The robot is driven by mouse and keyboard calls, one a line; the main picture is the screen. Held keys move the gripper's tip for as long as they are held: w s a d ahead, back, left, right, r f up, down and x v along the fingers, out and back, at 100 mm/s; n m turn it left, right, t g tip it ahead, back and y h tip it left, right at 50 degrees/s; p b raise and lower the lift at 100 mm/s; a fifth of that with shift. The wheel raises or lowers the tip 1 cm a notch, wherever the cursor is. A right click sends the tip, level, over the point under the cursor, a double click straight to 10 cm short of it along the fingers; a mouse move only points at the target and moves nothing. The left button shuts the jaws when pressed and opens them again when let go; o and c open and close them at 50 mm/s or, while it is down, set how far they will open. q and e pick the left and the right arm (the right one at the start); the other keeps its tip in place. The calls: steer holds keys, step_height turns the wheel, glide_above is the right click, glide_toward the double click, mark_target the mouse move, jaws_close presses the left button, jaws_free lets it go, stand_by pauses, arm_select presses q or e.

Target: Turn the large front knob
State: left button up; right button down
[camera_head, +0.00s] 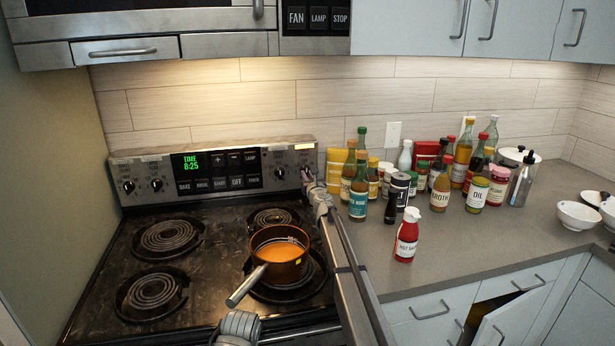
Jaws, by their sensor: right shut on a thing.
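The coil stove's back panel (216,200) carries black knobs. Two are at its left end, the outer left knob (128,187) and inner left knob (156,185). Another, the inner right knob (279,173), is right of the display. My right gripper (307,177) is at the panel's far right end, shut on the outermost right knob, which it mostly hides. The knob's angle cannot be made out. My right arm reaches up to it from the bottom, over the stove's right edge. My left gripper does not show; a grey joint of mine is at the bottom edge.
A copper-coloured pot (280,262) with orange contents sits on the front right coil, its handle pointing front-left. The left coils (166,238) are bare. Several bottles and jars stand on the counter (460,245), with a red bottle (406,236) nearest.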

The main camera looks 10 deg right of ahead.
steer(key=c, duration=0.8)
jaws_free()
steer(key=s, duration=0.8)
steer(key=shift+d, duration=0.15)
steer(key=shift+w, duration=0.1)
